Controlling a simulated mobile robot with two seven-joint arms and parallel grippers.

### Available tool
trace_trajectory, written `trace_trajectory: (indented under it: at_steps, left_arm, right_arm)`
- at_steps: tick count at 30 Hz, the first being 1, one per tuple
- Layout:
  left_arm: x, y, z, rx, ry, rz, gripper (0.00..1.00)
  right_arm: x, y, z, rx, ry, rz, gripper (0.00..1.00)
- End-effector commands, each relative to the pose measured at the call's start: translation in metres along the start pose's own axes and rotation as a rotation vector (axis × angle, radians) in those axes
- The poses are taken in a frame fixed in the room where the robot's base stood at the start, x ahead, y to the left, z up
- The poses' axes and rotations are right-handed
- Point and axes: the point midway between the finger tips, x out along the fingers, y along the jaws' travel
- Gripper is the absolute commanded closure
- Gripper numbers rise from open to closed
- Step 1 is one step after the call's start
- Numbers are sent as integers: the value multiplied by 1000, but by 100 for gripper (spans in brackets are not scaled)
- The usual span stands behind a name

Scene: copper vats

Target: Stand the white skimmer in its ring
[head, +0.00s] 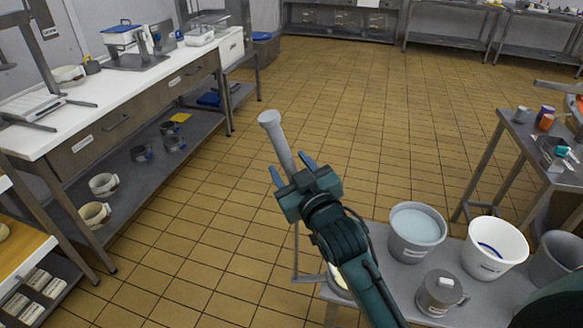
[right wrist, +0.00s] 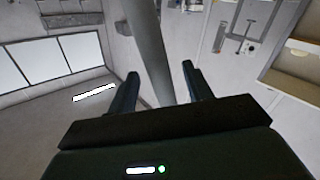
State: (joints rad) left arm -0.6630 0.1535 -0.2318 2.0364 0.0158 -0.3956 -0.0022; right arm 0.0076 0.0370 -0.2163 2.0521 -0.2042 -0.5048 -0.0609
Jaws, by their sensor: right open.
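A pale rod with a flared top (head: 274,130) slants up between the fingers of my right gripper (head: 292,168); it looks like the white skimmer's handle, but I cannot be sure. In the right wrist view, the rod (right wrist: 148,45) passes between the two open fingers (right wrist: 160,72), with gaps visible on both sides. The rod's lower part is hidden behind my gripper and arm. I cannot make out the ring for certain. My left gripper does not show.
A metal bench below holds a grey bucket of pale blue liquid (head: 416,226), a white bucket (head: 497,247) and a labelled grey mug (head: 438,292). A white-topped counter (head: 90,112) is at left, a small table (head: 522,134) at right. The tiled floor between is clear.

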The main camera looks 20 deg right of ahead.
Motion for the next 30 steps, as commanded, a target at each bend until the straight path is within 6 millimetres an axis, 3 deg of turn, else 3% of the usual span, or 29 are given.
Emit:
trace_trajectory:
  at_steps: [7,13,21,30]
  left_arm:
    - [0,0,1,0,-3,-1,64]
    - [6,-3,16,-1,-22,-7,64]
    - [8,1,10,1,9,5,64]
    - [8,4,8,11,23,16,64]
  right_arm:
    - [0,0,0,0,-1,1,50]
    - [-41,-1,3,-1,-2,0,50]
    - [-102,-1,3,0,-3,-1,50]
    - [-130,0,1,-1,0,0,50]
